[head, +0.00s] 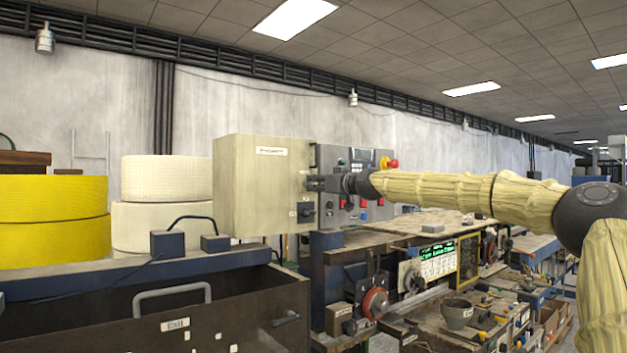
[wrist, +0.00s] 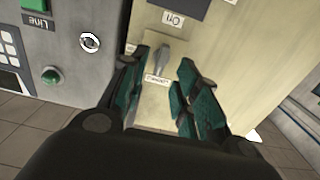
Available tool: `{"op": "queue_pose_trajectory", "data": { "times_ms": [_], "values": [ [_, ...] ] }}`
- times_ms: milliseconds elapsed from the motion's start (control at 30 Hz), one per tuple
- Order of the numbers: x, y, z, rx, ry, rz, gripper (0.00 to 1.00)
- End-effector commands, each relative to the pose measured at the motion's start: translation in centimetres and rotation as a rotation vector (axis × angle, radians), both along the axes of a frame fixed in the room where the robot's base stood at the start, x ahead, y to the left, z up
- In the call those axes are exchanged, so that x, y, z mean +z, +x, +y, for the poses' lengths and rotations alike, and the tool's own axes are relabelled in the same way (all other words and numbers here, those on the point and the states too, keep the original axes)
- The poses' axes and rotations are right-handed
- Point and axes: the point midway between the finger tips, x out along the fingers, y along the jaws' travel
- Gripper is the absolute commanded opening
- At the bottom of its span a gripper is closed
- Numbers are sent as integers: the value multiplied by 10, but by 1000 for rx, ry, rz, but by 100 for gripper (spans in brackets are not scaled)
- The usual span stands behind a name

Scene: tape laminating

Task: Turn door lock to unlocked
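A beige cabinet (head: 250,185) stands in the middle of the head view. In the wrist view its face (wrist: 205,30) shows a small grey lock lever (wrist: 163,52). A label (wrist: 157,81) beside the lever appears upside down, its text too small to read surely. My gripper (wrist: 166,66) is open, with its green-padded fingers on either side of the lever in that view. I cannot tell whether they touch it. In the head view my gripper (head: 318,184) is at the cabinet's right-hand face, small and partly hidden by my wrist.
A grey control panel (head: 345,158) with coloured buttons adjoins the cabinet. In the wrist view a green button (wrist: 52,76) and a round key switch (wrist: 90,42) show on it. Yellow rolls (head: 55,215) and white rolls (head: 165,180) stand left. A cluttered workbench (head: 455,300) lies below my arm.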

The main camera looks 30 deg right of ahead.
Motion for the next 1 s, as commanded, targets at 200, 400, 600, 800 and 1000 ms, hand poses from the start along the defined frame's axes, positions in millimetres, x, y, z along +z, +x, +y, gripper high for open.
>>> {"op": "queue_pose_trajectory", "data": {
  "times_ms": [200, 400, 600, 800, 1000],
  "values": [
    [1, 17, 1, 0, -1, 1, 31],
    [0, 26, 2, 0, 0, 1, 31],
    [-1, 29, 2, 0, 0, 1, 31],
    [-1, 29, 2, 0, 0, 1, 31],
    [-1, 29, 2, 0, 0, 1, 0]
  ]
}}
